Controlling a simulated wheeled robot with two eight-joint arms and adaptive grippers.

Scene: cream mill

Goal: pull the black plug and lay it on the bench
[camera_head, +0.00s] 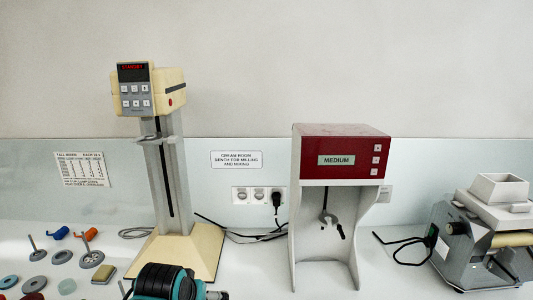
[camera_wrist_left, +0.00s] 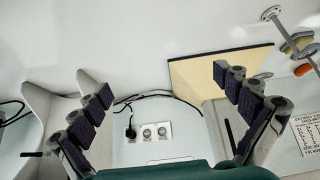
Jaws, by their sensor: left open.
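The black plug (camera_head: 276,198) sits in the right-hand socket of the white wall outlet strip (camera_head: 249,196), and its black cable hangs to the bench (camera_head: 388,278). In the left wrist view, which is upside down, the plug (camera_wrist_left: 131,132) is in the strip between my spread fingers, nearer the left pair. My left gripper (camera_wrist_left: 170,85) is open and empty, apart from the plug. In the head view only part of my left arm shows at the bottom edge; the fingertips are not clear there. My right gripper is not in view.
A cream mixer (camera_head: 165,170) on a broad base stands left of the outlet, and a red-topped "MEDIUM" machine (camera_head: 340,155) stands just right. A grey roller mill (camera_head: 490,235) is at far right. Small parts and tools lie at left. Bench between the red-topped machine and the mill is mostly clear.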

